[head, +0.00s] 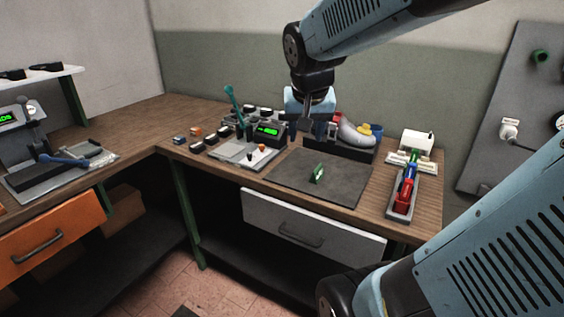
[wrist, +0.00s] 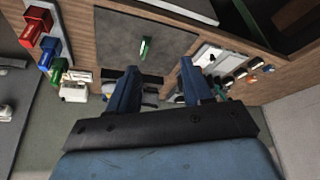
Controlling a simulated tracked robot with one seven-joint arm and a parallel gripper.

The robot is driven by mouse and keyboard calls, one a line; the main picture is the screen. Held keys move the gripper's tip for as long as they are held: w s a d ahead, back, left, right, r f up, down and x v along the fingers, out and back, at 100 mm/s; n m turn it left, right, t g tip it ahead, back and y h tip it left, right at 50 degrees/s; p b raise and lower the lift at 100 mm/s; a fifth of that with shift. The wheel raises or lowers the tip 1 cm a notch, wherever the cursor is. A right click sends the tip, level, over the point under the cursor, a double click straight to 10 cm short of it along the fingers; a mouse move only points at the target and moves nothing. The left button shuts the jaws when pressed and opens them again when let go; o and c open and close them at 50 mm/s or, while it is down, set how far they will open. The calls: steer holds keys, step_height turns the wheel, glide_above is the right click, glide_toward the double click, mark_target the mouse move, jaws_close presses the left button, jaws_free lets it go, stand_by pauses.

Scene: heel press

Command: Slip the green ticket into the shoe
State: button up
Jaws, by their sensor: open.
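The green ticket (head: 317,174) stands on the dark mat (head: 345,186) near the front of the bench. It also shows in the wrist view (wrist: 145,48), ahead of the fingers.
A device with a green display (head: 267,131) and a teal lever stands left of the mat. A grey drawer (head: 310,230) lies below the bench edge. The mat around the ticket is clear.

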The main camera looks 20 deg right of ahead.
steer(key=w+d+f+m+g+h, duration=0.1)
steer(key=w+d+f+m, duration=0.25)
steer(key=w+d, duration=0.2)
steer(key=w+d+f+m+g, duration=0.1)
steer(key=w+d+f+m, duration=0.1)
steer(key=w+d+f, duration=0.4)
glide_above(317, 168)
steer(key=s+a, duration=0.1)
step_height(317, 168, down, 7)
steer(key=shift+a+f, duration=0.15)
steer(key=shift+x, duration=2.6)
steer(key=shift+s+a, duration=0.1)
jaws_close()
